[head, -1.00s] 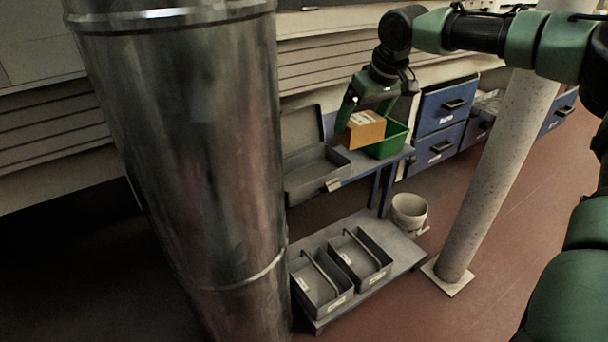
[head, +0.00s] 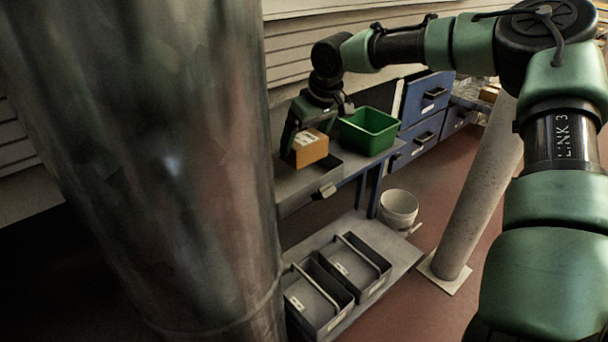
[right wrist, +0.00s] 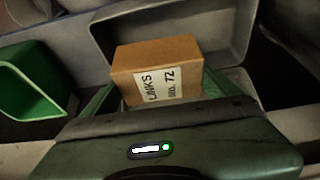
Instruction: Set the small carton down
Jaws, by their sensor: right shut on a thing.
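The small carton (head: 309,149) is brown with a white label. In the right wrist view the carton (right wrist: 157,72) shows the label text "LINKS NO. 72". My right gripper (head: 306,138) is shut on it from above, with a green finger on either side. I cannot tell whether the carton's underside touches the box floor. My left gripper is not in view.
A green bin (head: 369,128) stands right of the grey box on the bench. Two grey handled trays (head: 318,300) lie on the lower shelf. A white bucket (head: 398,207) and a pale pillar (head: 470,210) are to the right. A large metal duct (head: 150,160) blocks the left.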

